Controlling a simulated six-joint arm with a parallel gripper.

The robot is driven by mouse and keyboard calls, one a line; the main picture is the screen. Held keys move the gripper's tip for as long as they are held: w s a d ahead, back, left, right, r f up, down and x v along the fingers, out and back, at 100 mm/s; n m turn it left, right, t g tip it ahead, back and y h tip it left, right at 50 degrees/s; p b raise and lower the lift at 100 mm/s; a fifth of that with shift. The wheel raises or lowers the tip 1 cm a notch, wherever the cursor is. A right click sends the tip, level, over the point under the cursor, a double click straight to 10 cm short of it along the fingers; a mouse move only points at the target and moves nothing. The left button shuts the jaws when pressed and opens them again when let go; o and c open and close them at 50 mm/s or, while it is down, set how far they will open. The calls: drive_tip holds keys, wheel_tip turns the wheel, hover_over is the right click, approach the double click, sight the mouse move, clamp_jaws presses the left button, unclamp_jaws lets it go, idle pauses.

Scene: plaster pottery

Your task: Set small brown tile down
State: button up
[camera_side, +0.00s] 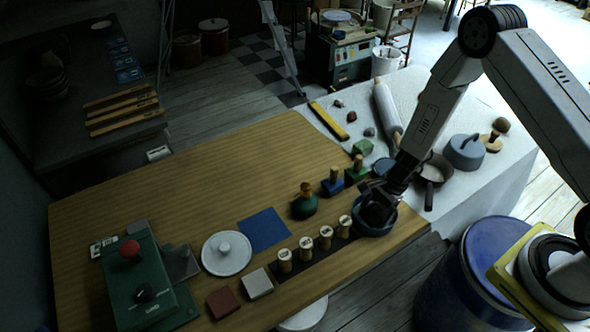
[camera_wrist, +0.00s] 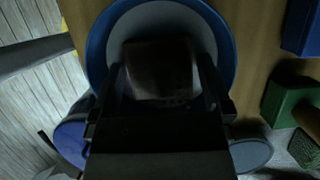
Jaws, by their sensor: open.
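A small dark brown tile (camera_wrist: 160,70) lies in the blue-rimmed bowl (camera_wrist: 228,50), against its pale inside, in the wrist view. My gripper (camera_wrist: 160,88) is over the bowl with its fingers apart, one on each side of the tile. I cannot tell whether the fingers touch it. In the side view my gripper (camera_side: 380,198) points down into the blue bowl (camera_side: 373,231) near the table's right front corner. It hides most of the bowl's inside there.
Several wooden stamps (camera_side: 326,237) stand in a row left of the bowl. Green (camera_side: 304,206) and blue (camera_side: 332,187) handled blocks stand behind it. A reddish-brown tile (camera_side: 222,303) and a grey tile (camera_side: 257,283) lie at the front. The table's back left is clear.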

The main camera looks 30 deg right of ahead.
drive_tip(key=shift+r, duration=0.15)
drive_tip(key=v, duration=1.2)
idle(0.7)
drive_tip(key=s+a+r+n+t+h, duration=0.1)
drive_tip(key=s+a+r+n+h, duration=0.1)
drive_tip(key=s+r+n, duration=0.2)
drive_tip(key=s+a+r+n+t+h, duration=0.1)
drive_tip(key=s+r+n, duration=0.3)
drive_tip(key=r+n, duration=0.7)
drive_tip(key=a+n+h, duration=0.1)
drive_tip(key=n, duration=0.2)
drive_tip(key=shift+s+a+t, duration=0.2)
drive_tip(key=shift+t, duration=0.1)
